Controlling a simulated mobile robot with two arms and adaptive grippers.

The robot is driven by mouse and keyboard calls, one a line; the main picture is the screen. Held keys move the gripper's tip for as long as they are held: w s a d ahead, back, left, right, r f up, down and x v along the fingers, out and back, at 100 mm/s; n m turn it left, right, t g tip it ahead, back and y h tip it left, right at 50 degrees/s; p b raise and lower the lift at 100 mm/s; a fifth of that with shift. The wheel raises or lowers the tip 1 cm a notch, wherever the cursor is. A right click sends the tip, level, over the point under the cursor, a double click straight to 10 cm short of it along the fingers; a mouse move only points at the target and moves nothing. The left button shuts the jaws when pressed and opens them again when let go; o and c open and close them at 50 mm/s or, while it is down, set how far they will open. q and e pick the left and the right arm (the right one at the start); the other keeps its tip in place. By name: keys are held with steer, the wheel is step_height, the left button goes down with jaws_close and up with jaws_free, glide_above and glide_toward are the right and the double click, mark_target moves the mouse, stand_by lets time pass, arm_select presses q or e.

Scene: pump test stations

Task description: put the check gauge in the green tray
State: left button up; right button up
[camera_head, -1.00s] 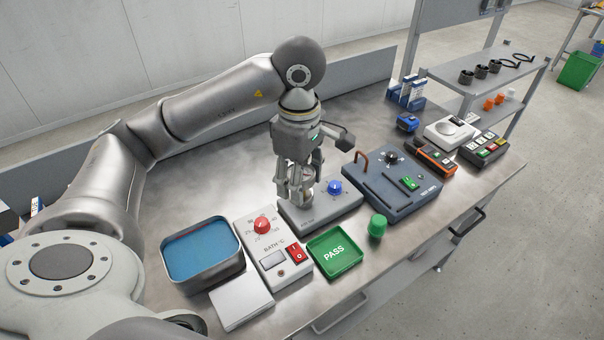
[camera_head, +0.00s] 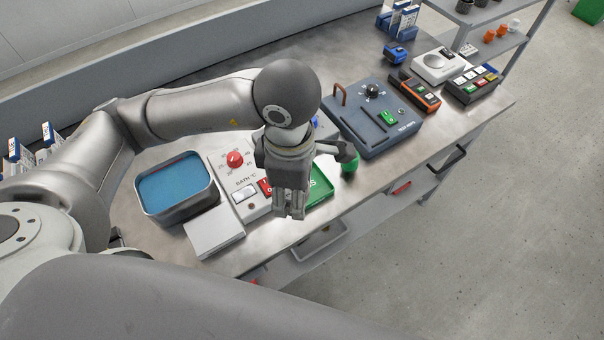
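The green tray (camera_head: 321,187) lies near the front edge of the bench, partly covered by my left gripper; only the end of its PASS lettering shows. My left gripper (camera_head: 290,214) points down in front of the tray's left part and the bath unit's right edge. Its fingers look close together, but whether they hold anything is hidden. I cannot make out the check gauge in this view. I cannot tell how high the fingertips are above the bench. My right gripper is not in view.
A blue-filled basin (camera_head: 177,188), a white block (camera_head: 214,231) and the bath unit (camera_head: 233,178) with its red knob stand to the left. A green round piece (camera_head: 349,165) and a blue-grey test unit (camera_head: 373,118) are to the right. The bench's back middle is clear.

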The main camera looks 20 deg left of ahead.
arm_select(q)
steer(key=w+f+p, duration=0.1)
steer(key=w+f, duration=0.2)
steer(key=w, duration=0.1)
steer(key=w+a+f+p, duration=0.1)
steer(key=w+f, duration=0.3)
steer(key=w+f+p, duration=0.2)
steer(key=w+f, duration=0.2)
steer(key=shift+w+a+f, duration=0.2)
steer(key=shift+a, duration=0.1)
steer(key=shift+f, duration=0.6)
steer(key=o, duration=1.2)
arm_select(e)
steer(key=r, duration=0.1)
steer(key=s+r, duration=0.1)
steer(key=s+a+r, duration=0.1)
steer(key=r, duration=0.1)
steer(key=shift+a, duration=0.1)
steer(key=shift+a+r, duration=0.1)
